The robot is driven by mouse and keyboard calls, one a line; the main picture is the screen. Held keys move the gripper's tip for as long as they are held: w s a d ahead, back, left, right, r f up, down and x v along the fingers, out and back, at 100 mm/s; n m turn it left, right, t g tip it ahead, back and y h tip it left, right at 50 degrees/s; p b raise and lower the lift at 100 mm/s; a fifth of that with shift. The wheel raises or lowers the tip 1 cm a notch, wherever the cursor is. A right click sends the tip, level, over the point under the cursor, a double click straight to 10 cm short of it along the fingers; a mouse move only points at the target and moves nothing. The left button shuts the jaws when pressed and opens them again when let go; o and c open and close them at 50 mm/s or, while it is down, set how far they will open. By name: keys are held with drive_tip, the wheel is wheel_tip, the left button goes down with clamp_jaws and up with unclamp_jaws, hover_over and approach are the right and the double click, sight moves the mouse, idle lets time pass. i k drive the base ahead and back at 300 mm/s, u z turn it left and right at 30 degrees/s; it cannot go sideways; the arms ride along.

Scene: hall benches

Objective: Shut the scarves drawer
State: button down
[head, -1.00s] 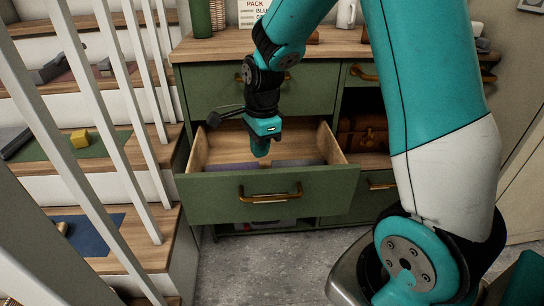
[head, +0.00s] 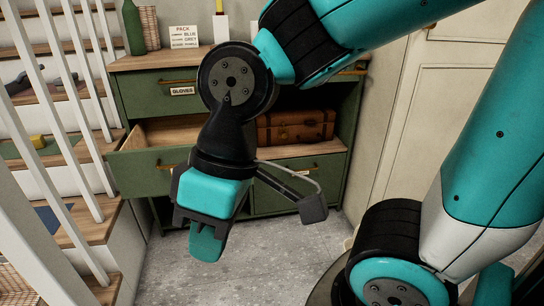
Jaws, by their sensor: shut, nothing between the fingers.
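The green cabinet (head: 350,115) has a drawer standing open at its left, below the drawer labelled GLOVES (head: 182,91). The open drawer (head: 140,172) shows a green front, a brass handle and a wooden inside. Its right part and any label on it are hidden behind my arm, so I cannot read it as the scarves drawer. My gripper (head: 206,243) is shut and empty, pointing down. In the picture it is in front of the cabinet, below and right of the open drawer's front. I see no contact with the drawer.
A brown suitcase (head: 296,127) sits in the open shelf at right, above another closed drawer (head: 300,180). A sign (head: 183,38) and a green bottle (head: 133,28) stand on top. White railings (head: 75,130) and stairs flank the left. Grey floor (head: 290,260) is clear in front.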

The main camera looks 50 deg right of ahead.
sight(143, 167)
drive_tip(key=z, duration=0.05)
drive_tip(key=k, duration=0.55)
drive_tip(key=u, duration=1.15)
drive_tip(key=i, duration=1.1)
drive_tip(key=z, duration=0.7)
drive_tip(key=i, duration=0.4)
drive_tip(key=z, duration=0.5)
